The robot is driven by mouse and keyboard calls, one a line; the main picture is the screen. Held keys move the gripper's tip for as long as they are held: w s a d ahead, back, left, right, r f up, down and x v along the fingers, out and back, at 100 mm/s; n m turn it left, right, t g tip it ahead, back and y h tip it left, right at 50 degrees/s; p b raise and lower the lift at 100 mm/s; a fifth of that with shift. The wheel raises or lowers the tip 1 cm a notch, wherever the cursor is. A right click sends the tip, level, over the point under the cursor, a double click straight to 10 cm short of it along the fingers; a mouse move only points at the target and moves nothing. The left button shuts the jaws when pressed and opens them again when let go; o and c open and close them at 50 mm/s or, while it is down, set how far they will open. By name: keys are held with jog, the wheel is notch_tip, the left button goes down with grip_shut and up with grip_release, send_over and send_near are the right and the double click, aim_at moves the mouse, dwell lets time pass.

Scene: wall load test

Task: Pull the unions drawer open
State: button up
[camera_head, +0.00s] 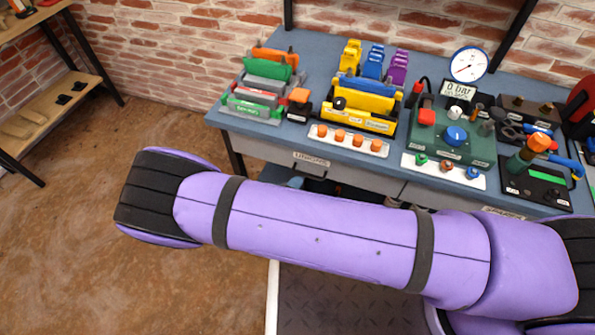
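The unions drawer (268,152) is in the front of the blue workbench, left of the middle in the head view. Its pale grey front carries a small label (311,160) that seems to read "UNIONS". My purple arm crosses in front and hides what lies below the drawer front. A dark shape and a small blue patch (295,182) show just under the label, partly covered by my arm; I cannot tell what they are. I cannot tell whether the drawer is fully closed. My gripper is not in view.
The workbench (235,115) holds coloured racks, a white strip with orange caps (341,140), a green test unit (450,137) and a round gauge (468,64). A second drawer front (440,198) is to the right. A wooden shelf (45,110) stands left; floor between is clear.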

aim_at(303, 174)
jog(key=w+d+f+n, duration=0.1)
jog(key=w, duration=0.2)
jog(key=w+f+n+y, duration=0.1)
jog(key=w+f, duration=0.1)
jog(key=w, duration=0.1)
jog(key=w+d+f+t, duration=0.1)
jog(key=w+f, duration=0.1)
jog(key=w, duration=0.1)
jog(key=shift+w+d+f+n+y, duration=0.1)
jog(key=shift+d+f+n+y, duration=0.1)
jog(key=shift+d+n+y, duration=0.2)
grip_shut()
